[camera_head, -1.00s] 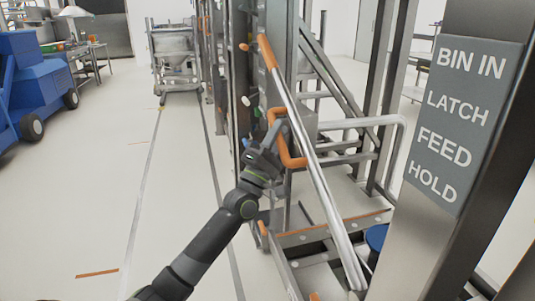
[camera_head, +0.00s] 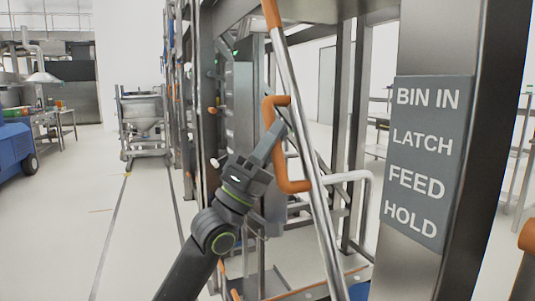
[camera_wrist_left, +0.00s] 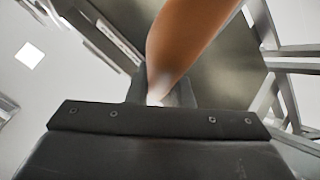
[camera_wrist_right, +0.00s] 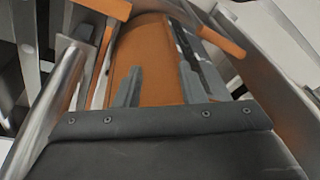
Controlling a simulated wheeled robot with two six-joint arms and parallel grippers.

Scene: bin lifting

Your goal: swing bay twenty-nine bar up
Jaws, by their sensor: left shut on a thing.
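A long silver bar (camera_head: 305,145) with an orange upper end (camera_head: 271,14) runs steeply down through the middle of the head view, leaning top-left to bottom-right. An orange bent handle (camera_head: 294,186) shows behind and beside it. My left gripper (camera_head: 277,137) is shut at this handle, its fingers partly in front of it. In the left wrist view a blurred orange piece (camera_wrist_left: 178,45) runs down to the fingers. My right gripper (camera_wrist_right: 158,88) is not in the head view. Its fingers stand apart over a thick orange cylinder (camera_wrist_right: 145,62); contact is unclear.
A grey sign (camera_head: 428,165) reading BIN IN, LATCH, FEED, HOLD is on a steel post at right. A pale rail (camera_head: 350,177) stands behind the bar. A wheeled bin frame (camera_head: 143,125) and a blue machine (camera_head: 14,150) stand at left. The floor aisle between is clear.

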